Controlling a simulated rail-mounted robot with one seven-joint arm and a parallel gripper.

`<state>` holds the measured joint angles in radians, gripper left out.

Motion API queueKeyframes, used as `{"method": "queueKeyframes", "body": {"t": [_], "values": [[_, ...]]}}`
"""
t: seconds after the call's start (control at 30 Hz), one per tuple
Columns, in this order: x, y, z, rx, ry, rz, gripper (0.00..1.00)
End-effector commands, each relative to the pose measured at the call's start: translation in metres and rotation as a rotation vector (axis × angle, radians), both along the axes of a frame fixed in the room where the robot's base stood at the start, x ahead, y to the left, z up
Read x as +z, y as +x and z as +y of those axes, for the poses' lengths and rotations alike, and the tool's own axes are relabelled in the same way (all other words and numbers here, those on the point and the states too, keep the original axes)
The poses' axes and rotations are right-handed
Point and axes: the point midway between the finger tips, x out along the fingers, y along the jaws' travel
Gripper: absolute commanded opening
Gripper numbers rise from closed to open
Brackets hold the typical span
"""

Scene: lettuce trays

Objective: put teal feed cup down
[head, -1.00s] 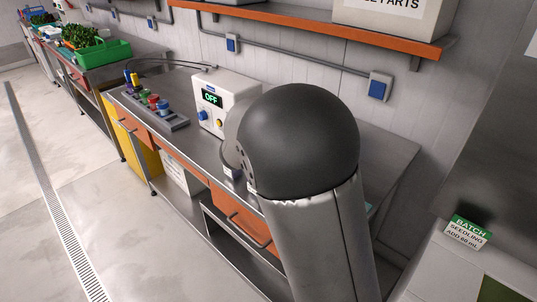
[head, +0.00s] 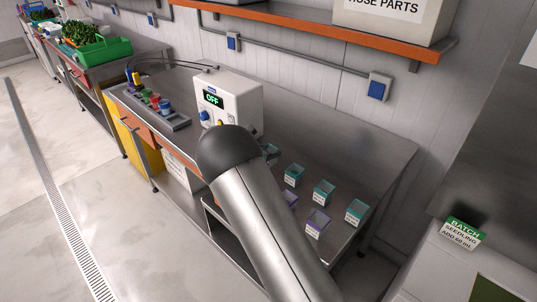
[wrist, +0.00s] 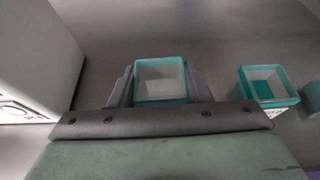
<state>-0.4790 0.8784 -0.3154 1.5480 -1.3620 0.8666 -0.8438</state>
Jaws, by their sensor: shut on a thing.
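My gripper (wrist: 160,72) is shut on a teal feed cup (wrist: 161,88), one finger on each side of it in the wrist view. The cup is upright and looks empty, with a pale inside. In the head view a teal cup (head: 271,153) beside the white control box seems to be this one, partly hidden by my arm. I cannot tell whether its base touches the steel bench (head: 375,150). A second teal cup (wrist: 268,86) stands apart to its right; it also shows in the head view (head: 293,175).
The white box (head: 228,100) reading OFF is close on the left. More teal cups (head: 323,193) continue the row rightward. Purple cups (head: 317,223) stand in front. A rack of coloured bottles (head: 160,107) is further left. Bare steel lies behind the row.

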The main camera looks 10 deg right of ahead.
Motion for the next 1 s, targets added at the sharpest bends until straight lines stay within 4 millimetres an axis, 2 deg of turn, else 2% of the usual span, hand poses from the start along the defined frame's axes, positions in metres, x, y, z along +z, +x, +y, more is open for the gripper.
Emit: {"method": "queueKeyframes", "body": {"t": [0.1,0.47,0.5,0.57,0.6,0.83,0.93,1.0], "values": [[-0.017,-0.001,0.0,0.0,-0.002,0.003,0.2],[-0.023,-0.001,0.0,0.0,-0.001,0.001,0.2],[-0.023,-0.001,0.0,0.0,-0.001,0.001,0.46],[-0.022,-0.001,0.0,0.0,-0.001,0.001,0.63],[-0.022,-0.001,0.0,0.0,-0.001,0.001,0.65],[-0.021,-0.001,0.0,0.0,-0.001,0.001,0.65],[-0.015,-0.001,0.0,0.0,-0.001,0.001,0.65],[-0.016,-0.005,0.007,0.002,0.001,0.001,0.65]]}}
